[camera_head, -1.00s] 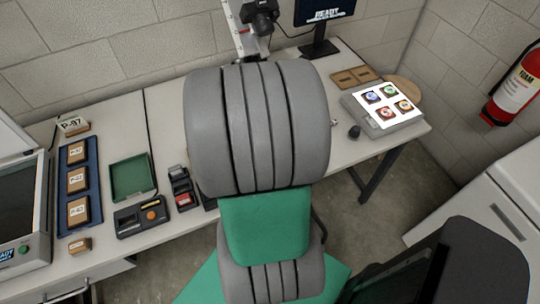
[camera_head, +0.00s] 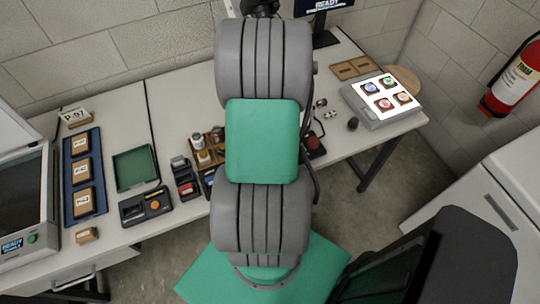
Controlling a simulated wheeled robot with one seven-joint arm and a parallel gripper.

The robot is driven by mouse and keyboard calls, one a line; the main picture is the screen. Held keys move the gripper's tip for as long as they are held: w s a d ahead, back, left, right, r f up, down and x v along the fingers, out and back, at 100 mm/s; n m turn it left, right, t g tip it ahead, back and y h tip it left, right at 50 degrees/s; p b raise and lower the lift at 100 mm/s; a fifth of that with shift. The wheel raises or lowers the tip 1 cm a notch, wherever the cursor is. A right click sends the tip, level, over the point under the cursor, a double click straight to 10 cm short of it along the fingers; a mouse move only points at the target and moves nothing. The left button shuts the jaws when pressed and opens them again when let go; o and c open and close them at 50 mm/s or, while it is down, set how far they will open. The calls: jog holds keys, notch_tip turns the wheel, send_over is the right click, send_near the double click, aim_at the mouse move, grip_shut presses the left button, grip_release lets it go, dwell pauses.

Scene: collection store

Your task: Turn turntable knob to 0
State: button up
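I cannot make out a turntable or its knob for certain; my own grey and green arm covers the middle of the bench. A small dark rounded object (camera_head: 353,124) sits by the front left corner of the light box, too small to identify. A dark device with a red part (camera_head: 315,146) shows partly just right of my arm. A black camera (camera_head: 260,6) stands behind my arm at the top edge, and what is below it is hidden. My gripper is not in view.
The lit box (camera_head: 380,122) with several small pieces is at the bench's right, before a wooden disc (camera_head: 405,76). A blue tray (camera_head: 73,207), green tray (camera_head: 134,169) and black box (camera_head: 133,210) lie left. A fire extinguisher (camera_head: 511,82) hangs on the right wall.

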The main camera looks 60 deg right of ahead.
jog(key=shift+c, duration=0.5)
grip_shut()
